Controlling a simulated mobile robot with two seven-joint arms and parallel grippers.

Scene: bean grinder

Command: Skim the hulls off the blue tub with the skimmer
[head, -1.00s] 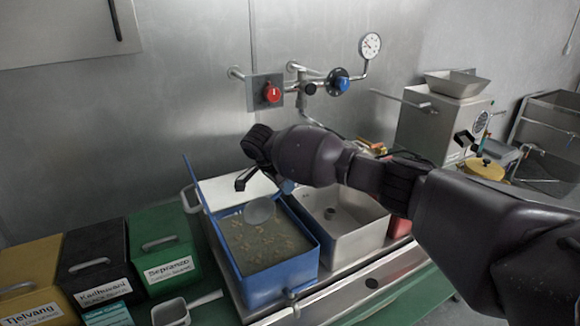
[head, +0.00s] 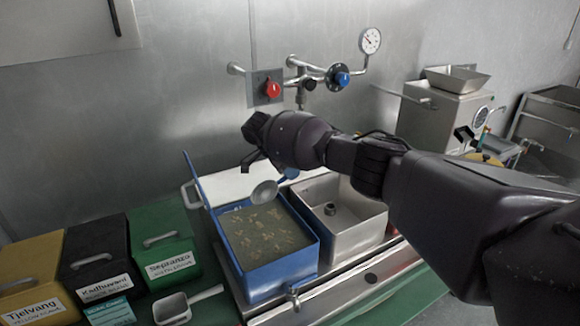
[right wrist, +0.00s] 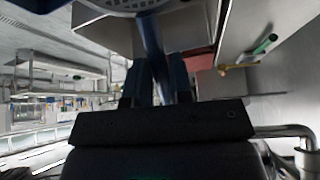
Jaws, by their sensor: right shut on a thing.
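The blue tub (head: 290,272) stands left of the steel sink, full of murky liquid with tan hulls (head: 262,228) floating mostly toward the middle and back. My right gripper (head: 252,158) is above the tub's back edge, shut on the blue handle of the skimmer. The skimmer's grey round bowl (head: 264,191) hangs tilted above the back of the tub, apparently clear of the liquid. In the right wrist view the blue handle (right wrist: 151,35) runs between the fingers (right wrist: 155,85), with the perforated bowl (right wrist: 125,5) at the top edge. My left gripper is out of view.
The steel sink (head: 362,222) adjoins the tub on the right. Green (head: 165,262), black (head: 95,275) and yellow (head: 35,295) bins and a grey scoop (head: 172,308) stand left.

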